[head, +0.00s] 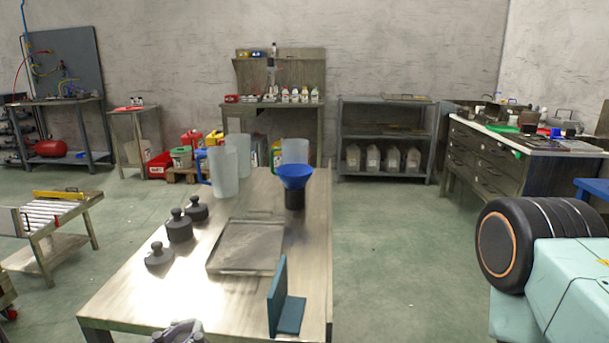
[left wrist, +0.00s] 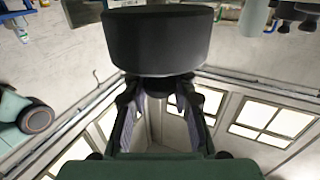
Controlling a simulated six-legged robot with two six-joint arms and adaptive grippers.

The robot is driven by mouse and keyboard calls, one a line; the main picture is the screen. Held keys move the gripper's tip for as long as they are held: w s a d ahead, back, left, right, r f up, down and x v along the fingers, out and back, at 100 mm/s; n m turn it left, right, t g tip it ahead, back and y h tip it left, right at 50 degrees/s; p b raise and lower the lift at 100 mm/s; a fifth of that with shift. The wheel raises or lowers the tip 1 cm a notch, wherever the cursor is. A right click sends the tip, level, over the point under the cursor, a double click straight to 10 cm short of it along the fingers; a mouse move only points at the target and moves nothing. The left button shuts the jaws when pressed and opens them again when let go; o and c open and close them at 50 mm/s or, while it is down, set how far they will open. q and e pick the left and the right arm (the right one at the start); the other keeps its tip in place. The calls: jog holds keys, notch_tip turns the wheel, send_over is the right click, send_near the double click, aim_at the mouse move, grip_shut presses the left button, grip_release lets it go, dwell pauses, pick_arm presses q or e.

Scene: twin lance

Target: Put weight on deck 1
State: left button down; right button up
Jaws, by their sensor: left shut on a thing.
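My left gripper (left wrist: 160,105) is shut on a dark cylindrical weight (left wrist: 160,42), with its fingers around the narrow knob in the left wrist view. In the head view only a grey part of the left gripper (head: 180,333) shows at the bottom edge, and the held weight cannot be made out there. Three dark knobbed weights, front (head: 159,256), middle (head: 179,229) and back (head: 196,209), stand in a row on the table's left side. A flat metal tray (head: 247,247) lies right of them, empty. No label marks it as deck 1. My right gripper is not in view.
The steel table (head: 140,292) also bears a teal angled bracket (head: 287,300) at the front right. A blue funnel (head: 294,176) on a dark holder and several translucent containers (head: 223,172) stand at the back.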

pick_arm(q)
jog(key=shift+s+a+f+p, duration=0.2)
jog(key=shift+s+f, duration=0.35)
jog(key=shift+f, duration=0.25)
jog(key=shift+s+a+f+p, duration=0.1)
jog(key=shift+s+f+p, duration=0.05)
jog(key=shift+s+f, duration=0.5)
jog(key=shift+w+f, duration=0.1)
jog(key=shift+a+y, duration=0.15)
jog(key=shift+y, duration=0.15)
